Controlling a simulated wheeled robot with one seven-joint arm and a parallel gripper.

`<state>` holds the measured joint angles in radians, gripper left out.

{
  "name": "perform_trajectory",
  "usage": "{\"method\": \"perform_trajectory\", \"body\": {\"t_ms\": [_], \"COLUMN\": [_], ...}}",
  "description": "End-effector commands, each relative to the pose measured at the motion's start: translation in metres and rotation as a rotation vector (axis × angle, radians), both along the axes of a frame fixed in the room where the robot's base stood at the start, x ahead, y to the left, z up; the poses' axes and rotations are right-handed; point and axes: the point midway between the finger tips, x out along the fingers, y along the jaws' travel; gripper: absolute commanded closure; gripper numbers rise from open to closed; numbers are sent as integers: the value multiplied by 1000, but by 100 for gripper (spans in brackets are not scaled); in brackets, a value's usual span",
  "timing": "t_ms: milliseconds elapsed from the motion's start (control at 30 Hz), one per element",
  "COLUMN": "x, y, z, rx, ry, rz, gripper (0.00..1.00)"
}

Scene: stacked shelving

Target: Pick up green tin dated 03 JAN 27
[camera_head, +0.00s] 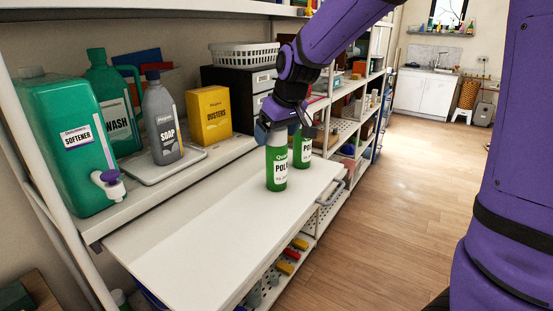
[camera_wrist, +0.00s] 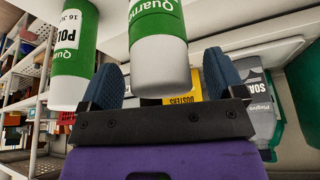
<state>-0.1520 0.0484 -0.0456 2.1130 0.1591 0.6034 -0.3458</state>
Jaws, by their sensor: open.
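Two green tins with white tops stand on the white pull-out board. The front tin (camera_head: 277,168) has a "POL…" label; a small line of print under it is too small to read. The second tin (camera_head: 303,150) stands just behind it to the right. My gripper (camera_head: 284,130) is open above the front tin, its blue fingertips either side of the white top. In the wrist view, the upside-down scene has one tin (camera_wrist: 158,40) between the open fingers, with a gap each side. The other tin (camera_wrist: 73,48) is outside the left finger; its label seems to start "16".
The board (camera_head: 185,240) is clear in front. Behind it are a softener jug (camera_head: 75,165), wash bottle (camera_head: 112,95), soap bottle (camera_head: 162,125) on a tray, and yellow dusters box (camera_head: 210,117). Shelving continues right, with open floor (camera_head: 400,210) beyond.

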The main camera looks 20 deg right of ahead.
Motion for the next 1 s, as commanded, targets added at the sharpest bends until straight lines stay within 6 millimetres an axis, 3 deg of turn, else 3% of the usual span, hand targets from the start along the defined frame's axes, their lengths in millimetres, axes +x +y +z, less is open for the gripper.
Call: {"method": "perform_trajectory", "body": {"t_ms": [100,367,467,733,1000], "x": [4,5,5,5,5], "y": [2,2,2,2,2], "z": [-11,-13,-13,-13,-11], "rx": [0,0,0,0,0], "ry": [1,-1,-1,-1,-2], "rz": [1,0,1,0,1], "gripper": [12,12,30,91,91]}}
